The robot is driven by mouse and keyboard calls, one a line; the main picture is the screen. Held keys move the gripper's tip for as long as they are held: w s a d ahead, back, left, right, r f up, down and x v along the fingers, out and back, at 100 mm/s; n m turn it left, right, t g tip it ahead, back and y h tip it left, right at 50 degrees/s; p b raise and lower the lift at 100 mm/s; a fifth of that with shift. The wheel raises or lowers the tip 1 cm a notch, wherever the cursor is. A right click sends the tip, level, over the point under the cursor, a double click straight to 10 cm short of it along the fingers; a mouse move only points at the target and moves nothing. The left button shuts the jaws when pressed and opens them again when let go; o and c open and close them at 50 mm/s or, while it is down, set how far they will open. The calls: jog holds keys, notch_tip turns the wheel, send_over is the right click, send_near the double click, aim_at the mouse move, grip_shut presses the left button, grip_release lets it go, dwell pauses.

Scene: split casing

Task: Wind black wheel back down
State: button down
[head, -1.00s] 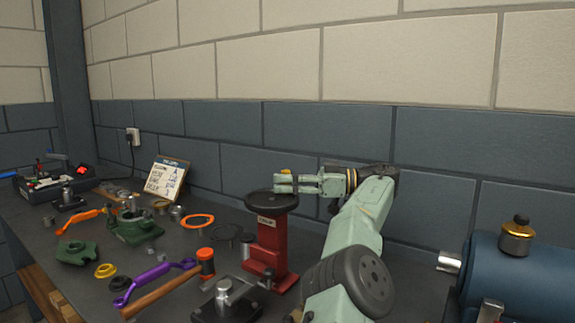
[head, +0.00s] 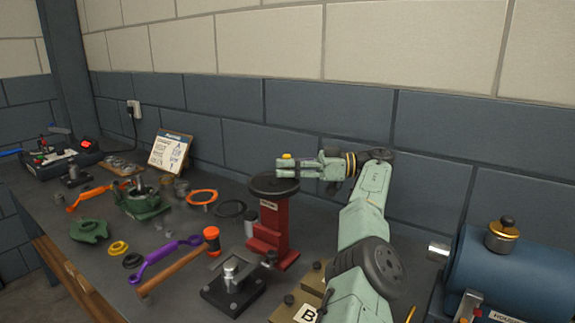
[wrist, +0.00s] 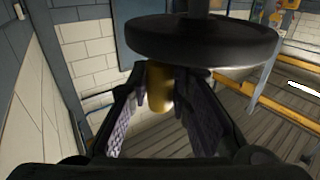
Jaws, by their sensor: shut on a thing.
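The black wheel (head: 268,188) lies flat on top of a red press stand (head: 271,228) on the bench. A yellow-brass knob (head: 287,156) stands up at the wheel's rim on the far side. My gripper (head: 284,171) is just above the wheel, its fingers around the knob. In the wrist view the brass knob (wrist: 160,90) is between the two dark finger pads, with the wheel (wrist: 202,40) filling the top of the picture. My gripper (wrist: 166,100) is shut on the knob. The screw under the wheel is mostly hidden in the head view.
A hammer (head: 182,265), a purple wrench (head: 158,260) and green casing parts (head: 141,203) lie left of the stand. A black-based fixture (head: 233,290) and brown blocks marked B (head: 307,313) are in front. A blue housing (head: 520,272) stands at right. The wall is close behind.

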jog(key=c, duration=1.5)
grip_release()
jog(key=shift+s+a, duration=0.1)
jog(key=shift+a, duration=0.05)
jog(key=shift+o, duration=0.2)
jog(key=b, duration=0.2)
jog(key=shift+f+b, duration=0.2)
jog(key=shift+b, duration=0.2)
jog(key=b, duration=0.3)
jog(key=shift+w+d+f+m+t, duration=0.1)
jog(key=shift+w+d+m+t, duration=0.1)
jog(key=shift+d+m+t, duration=0.15)
jog(key=shift+a+t+b, duration=0.1)
jog(key=shift+t+b, duration=0.15)
jog(key=shift+b, duration=0.45)
jog(key=shift+s+b, duration=0.1)
jog(key=shift+b, duration=0.6)
